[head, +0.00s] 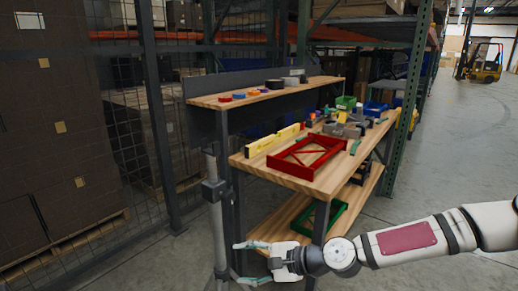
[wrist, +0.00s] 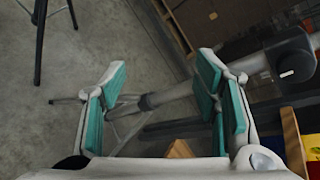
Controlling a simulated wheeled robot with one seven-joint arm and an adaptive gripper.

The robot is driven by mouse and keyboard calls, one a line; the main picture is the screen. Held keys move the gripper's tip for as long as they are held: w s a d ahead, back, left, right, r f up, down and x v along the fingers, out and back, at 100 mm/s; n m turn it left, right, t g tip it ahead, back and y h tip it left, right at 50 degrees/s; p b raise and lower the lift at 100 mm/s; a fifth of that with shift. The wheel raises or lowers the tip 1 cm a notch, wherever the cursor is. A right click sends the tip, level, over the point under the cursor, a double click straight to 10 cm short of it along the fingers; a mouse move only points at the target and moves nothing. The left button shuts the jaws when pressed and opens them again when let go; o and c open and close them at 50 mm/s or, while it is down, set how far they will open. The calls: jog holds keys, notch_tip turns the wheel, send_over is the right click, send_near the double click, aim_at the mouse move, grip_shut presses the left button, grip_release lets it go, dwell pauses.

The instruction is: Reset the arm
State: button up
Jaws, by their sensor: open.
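My gripper (head: 250,262) is at the end of my arm, stretched in from the right in the head view. It is in front of the workbench (head: 243,164), below the height of its main top. Its two fingers with green pads are spread apart, and nothing is between them. In the wrist view my gripper (wrist: 158,98) is also open and empty. Beyond the fingers in that view are a grey stand (wrist: 180,92) and concrete floor.
The bench holds a red tray (head: 285,163), a yellow level (head: 270,141) and several tools. A green tray (head: 335,213) lies on the lower shelf. A grey pole stand (head: 216,215) is close behind my gripper. Stacked boxes (head: 50,130) are at the left.

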jog(key=s+d+f+n+g+h, duration=0.5)
jog(key=s+d+f+n+h, duration=0.15)
jog(key=s+d, duration=0.2)
jog(key=s+d+r+n+h, duration=0.3)
jog(key=s+d+r+h, duration=0.3)
jog(key=d+r, duration=0.45)
jog(key=s+d+r+n+t, duration=0.1)
jog(key=s+d+r+n, duration=0.25)
jog(key=s+r, duration=1.4)
notch_tip(320, 180, up, 20)
jog(key=s+t+p, duration=0.1)
jog(key=t+p, duration=0.2)
jog(key=p, duration=1.7)
jog(key=shift+s+a+m+t, duration=0.15)
jog(key=shift+s+m+t, duration=0.1)
jog(key=shift+m+t, duration=0.05)
jog(key=shift+f, duration=0.1)
